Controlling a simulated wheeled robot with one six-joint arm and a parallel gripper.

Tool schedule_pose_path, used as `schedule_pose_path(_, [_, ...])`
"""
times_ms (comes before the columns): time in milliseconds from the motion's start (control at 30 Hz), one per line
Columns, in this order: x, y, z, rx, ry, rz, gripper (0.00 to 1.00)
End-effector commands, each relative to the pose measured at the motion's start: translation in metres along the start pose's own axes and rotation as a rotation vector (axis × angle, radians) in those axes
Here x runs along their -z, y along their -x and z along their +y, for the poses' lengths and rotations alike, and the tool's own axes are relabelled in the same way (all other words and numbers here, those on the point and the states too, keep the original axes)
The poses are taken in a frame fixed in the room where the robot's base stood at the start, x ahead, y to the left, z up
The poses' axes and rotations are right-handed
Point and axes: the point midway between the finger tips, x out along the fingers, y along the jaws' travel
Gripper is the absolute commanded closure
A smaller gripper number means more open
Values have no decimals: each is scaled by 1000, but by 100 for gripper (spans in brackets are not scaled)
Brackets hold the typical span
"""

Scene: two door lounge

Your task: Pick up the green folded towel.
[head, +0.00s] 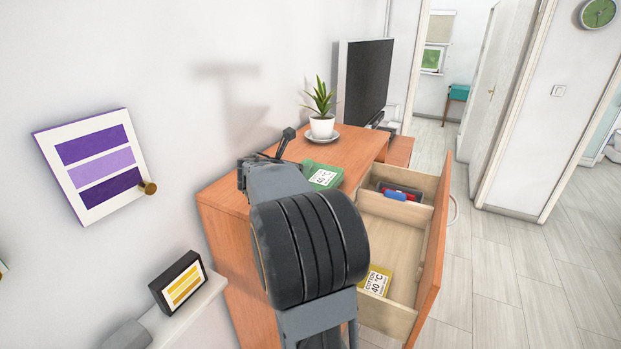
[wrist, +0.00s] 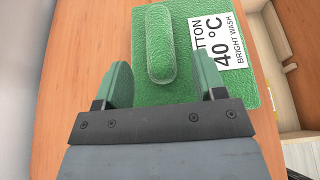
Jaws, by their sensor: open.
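The green folded towel (head: 322,176) lies on the wooden dresser top, partly hidden behind my arm in the head view. In the wrist view the towel (wrist: 185,92) fills the middle, with a raised rounded green ridge and a white label reading 40 °C, bright wash. My gripper (wrist: 161,68) is open above the towel. Its two green-sided fingers stand on either side of the ridge, with gaps between. I cannot tell how high the fingertips are over the towel. In the head view my arm hides most of the gripper.
The wall is close at left; floor at right is clear.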

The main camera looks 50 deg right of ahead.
Motion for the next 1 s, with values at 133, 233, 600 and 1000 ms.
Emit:
schedule_pose_path(133, [-1, -16, 0, 2, 0, 1, 36])
schedule_pose_path(233, [0, -22, 0, 0, 1, 1, 36])
schedule_pose_path(600, [0, -23, 0, -1, 0, 0, 47])
schedule_pose_path(1000, [0, -23, 0, 0, 0, 0, 85])
